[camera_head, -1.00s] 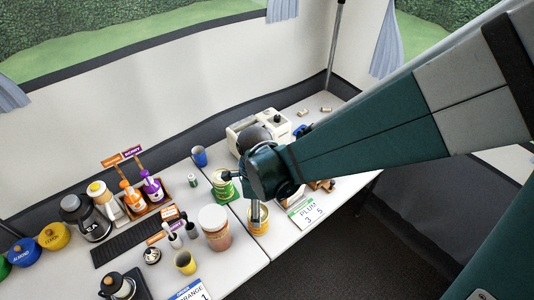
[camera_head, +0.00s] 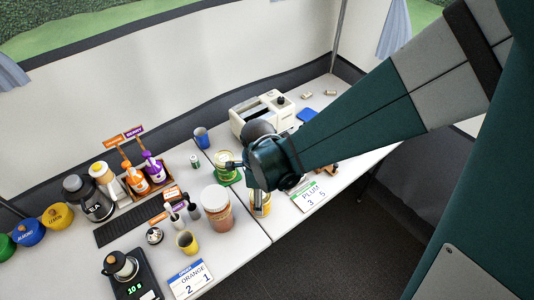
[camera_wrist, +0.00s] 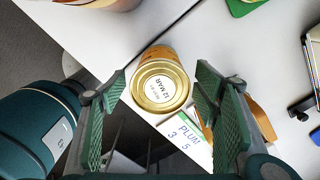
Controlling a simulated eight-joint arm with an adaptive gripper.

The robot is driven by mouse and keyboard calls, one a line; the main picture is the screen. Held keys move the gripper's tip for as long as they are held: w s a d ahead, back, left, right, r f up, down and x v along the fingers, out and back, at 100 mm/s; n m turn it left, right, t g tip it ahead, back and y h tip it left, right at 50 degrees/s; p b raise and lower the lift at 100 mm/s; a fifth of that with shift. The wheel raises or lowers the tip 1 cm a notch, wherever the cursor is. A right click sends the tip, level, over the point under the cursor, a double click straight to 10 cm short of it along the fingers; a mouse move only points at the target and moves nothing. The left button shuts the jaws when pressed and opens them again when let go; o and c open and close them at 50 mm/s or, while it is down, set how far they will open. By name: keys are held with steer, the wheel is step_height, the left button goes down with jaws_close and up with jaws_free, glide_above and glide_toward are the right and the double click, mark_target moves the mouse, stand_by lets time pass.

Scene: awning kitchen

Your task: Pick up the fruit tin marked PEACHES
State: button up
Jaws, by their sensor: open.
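A gold-lidded tin (camera_wrist: 160,88) shows from above in the wrist view, its lid stamped with a date, "12 MAR". Its side label is mostly hidden, so I cannot read PEACHES on it. In the head view a yellow tin (camera_head: 266,209) stands near the table's front edge, partly hidden by my gripper (camera_head: 257,200). In the wrist view my gripper (camera_wrist: 161,78) is open, one finger to each side of the tin, with nothing held. I cannot tell how far the fingertips reach down beside it. Another tin (camera_head: 227,160) stands on a green mat behind.
A PLUM card (camera_head: 311,194) lies right of the tin and close to it. A large jar (camera_head: 217,210) stands to its left. A cream toaster-like appliance (camera_head: 252,112) stands behind my gripper. A yellow mug (camera_head: 187,242) and an ORANGE card (camera_head: 190,279) are front left.

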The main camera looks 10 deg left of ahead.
steer(key=shift+f, duration=1.25)
steer(key=shift+c, duration=0.2)
steer(key=c, duration=1.2)
steer(key=shift+r, duration=0.2)
steer(key=shift+r+p, duration=1.05)
steer(key=shift+r, duration=3.8)
